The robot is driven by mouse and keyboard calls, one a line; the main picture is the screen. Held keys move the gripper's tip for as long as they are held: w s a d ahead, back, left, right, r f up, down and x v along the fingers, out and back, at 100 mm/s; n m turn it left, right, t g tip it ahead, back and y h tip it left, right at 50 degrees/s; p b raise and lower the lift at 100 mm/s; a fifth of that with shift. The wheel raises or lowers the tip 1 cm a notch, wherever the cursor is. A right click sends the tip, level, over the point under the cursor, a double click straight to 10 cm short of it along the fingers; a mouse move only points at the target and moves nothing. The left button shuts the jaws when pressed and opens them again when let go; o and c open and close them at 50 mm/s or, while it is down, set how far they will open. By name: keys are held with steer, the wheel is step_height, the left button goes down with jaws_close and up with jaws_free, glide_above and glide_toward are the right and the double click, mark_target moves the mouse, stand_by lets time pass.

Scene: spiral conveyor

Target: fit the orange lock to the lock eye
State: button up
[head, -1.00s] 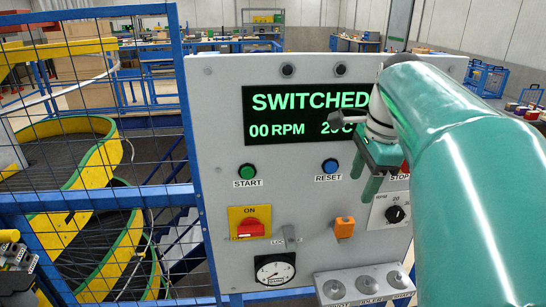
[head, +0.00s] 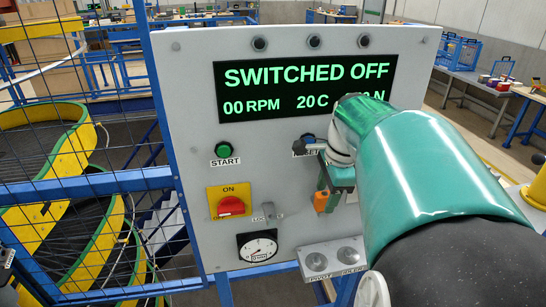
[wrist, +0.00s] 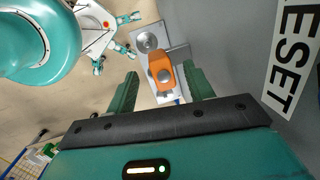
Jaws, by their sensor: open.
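The orange lock (head: 320,201) is on the front of the grey control panel, right of the red switch. In the head view my gripper (head: 335,188) is right at it and partly covers it. In the wrist view the orange lock (wrist: 161,72) shows between the two spread green fingers, with a gap on each side. I cannot tell how deep it sits between them. My gripper is open and holds nothing. The lock eye (head: 268,216) is a small grey metal piece beside the red and yellow switch, near the lock label.
The panel (head: 185,130) carries a green start button (head: 224,143), a red rotary switch (head: 231,206) and a round gauge (head: 257,247). A grey shelf (head: 333,260) with round fittings juts out below the lock. A blue mesh fence (head: 90,188) stands left.

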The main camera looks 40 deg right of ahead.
steer(key=shift+w+f, duration=0.2)
steer(key=shift+f, duration=0.55)
jaws_close()
steer(key=shift+c, duration=0.3)
jaws_free()
steer(key=shift+r, duration=0.1)
step_height(320, 180, up, 14)
steer(key=s, duration=0.2)
steer(key=shift+s+f, duration=0.15)
steer(key=shift+f, duration=0.1)
